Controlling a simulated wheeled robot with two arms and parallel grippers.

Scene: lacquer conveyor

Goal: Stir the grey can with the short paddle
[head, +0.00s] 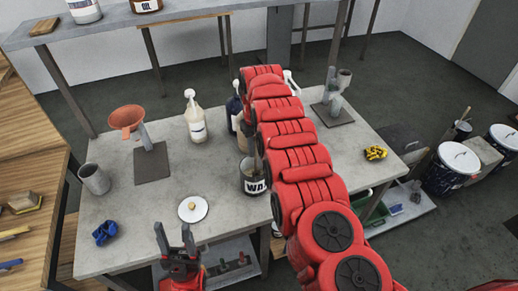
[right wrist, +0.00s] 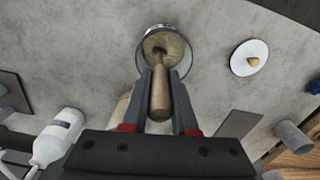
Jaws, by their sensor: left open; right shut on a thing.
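The open can (head: 254,182) with a dark-lettered white label stands at the table's front edge; its round mouth with a yellow-brown inside shows in the right wrist view (right wrist: 178,48). My right gripper (right wrist: 160,78) is shut on the wooden handle of the paddle (right wrist: 160,100). The paddle's far end lies over or inside the can's mouth; its depth cannot be told. In the head view my red right arm hides most of that gripper. My left gripper (head: 175,240) is open and empty at the table's front, left of the can.
A white lid with a knob (head: 193,209) lies left of the can. A cream bottle (head: 195,118), orange funnel (head: 126,118), grey cup (head: 94,179), blue cloth (head: 104,232) and yellow-black object (head: 375,153) stand around. The table's left middle is mostly clear.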

